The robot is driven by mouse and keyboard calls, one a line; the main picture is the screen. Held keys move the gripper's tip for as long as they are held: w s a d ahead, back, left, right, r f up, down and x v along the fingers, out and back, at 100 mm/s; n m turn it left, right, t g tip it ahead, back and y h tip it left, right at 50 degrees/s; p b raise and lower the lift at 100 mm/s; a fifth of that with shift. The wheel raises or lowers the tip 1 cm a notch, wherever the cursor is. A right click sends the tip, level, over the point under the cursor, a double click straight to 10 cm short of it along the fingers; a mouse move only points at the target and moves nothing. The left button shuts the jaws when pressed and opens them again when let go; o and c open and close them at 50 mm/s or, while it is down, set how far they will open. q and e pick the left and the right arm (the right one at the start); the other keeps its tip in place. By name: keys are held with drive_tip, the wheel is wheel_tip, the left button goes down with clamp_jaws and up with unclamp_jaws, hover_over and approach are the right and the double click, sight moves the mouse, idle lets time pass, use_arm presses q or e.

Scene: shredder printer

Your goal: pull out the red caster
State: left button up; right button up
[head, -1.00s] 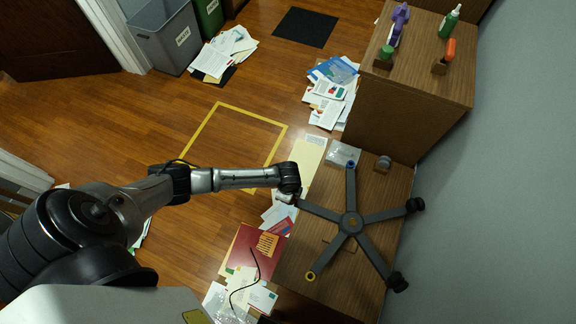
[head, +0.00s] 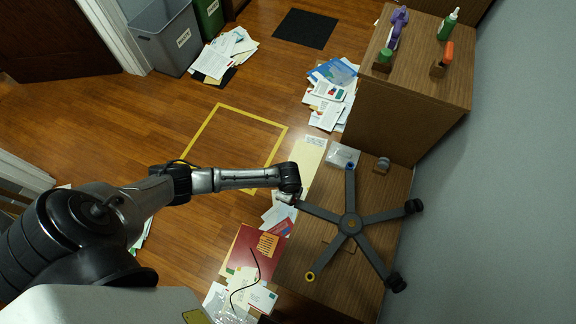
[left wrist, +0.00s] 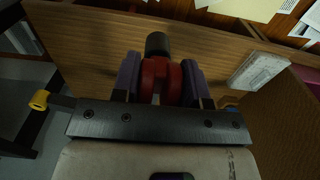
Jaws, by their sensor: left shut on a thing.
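The red caster (left wrist: 160,80) is in the middle of the left wrist view, between the two purple-grey finger pads of my left gripper (left wrist: 161,82). The gripper is shut on it. A dark cylinder (left wrist: 158,44) stands just beyond the caster; I cannot tell whether it is part of it. In the head view, the grey five-legged chair base (head: 351,224) lies on the wooden desk (head: 388,190). My left gripper (head: 290,197) is at the end of its left leg, and my wrist hides the caster there. My right gripper is out of view.
Two other legs end in black casters (head: 413,206) (head: 396,282). A leg with a yellow end (head: 310,276) and one with a blue end (head: 350,167) show no caster. A raised wooden cabinet (head: 405,120) stands behind. Papers (head: 262,245) lie left of the desk.

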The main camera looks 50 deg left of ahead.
use_arm(q)
drive_tip(key=c, duration=0.3)
clamp_jaws()
drive_tip(key=shift+r+p, duration=0.6)
drive_tip(key=shift+p, duration=0.3)
drive_tip(key=o, duration=0.7)
unclamp_jaws()
clamp_jaws()
drive_tip(key=shift+r, duration=0.1)
